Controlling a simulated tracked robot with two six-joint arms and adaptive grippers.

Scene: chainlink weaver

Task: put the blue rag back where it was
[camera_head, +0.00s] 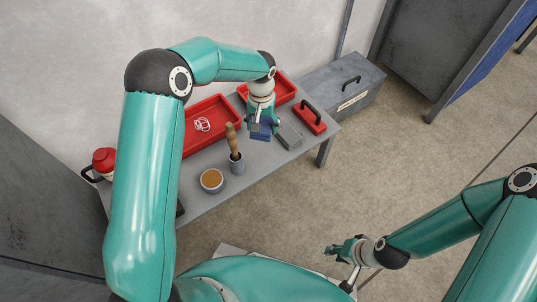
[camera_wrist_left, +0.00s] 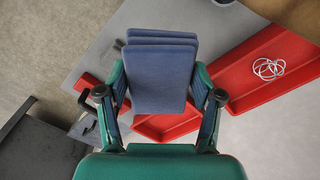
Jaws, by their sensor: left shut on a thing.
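The blue rag (camera_head: 261,132) is folded into a thick layered pad. My left gripper (camera_head: 263,122) is shut on it, and it hangs over the back part of the grey table. In the left wrist view the rag (camera_wrist_left: 160,70) sits between the two fingers of my left gripper (camera_wrist_left: 160,88). I cannot tell for certain if its lower edge touches the table. My right gripper (camera_head: 338,251) is low over the floor, away from the table; I see no object in it, and its jaw opening is unclear.
A grey toolbox (camera_head: 350,92) stands beyond.

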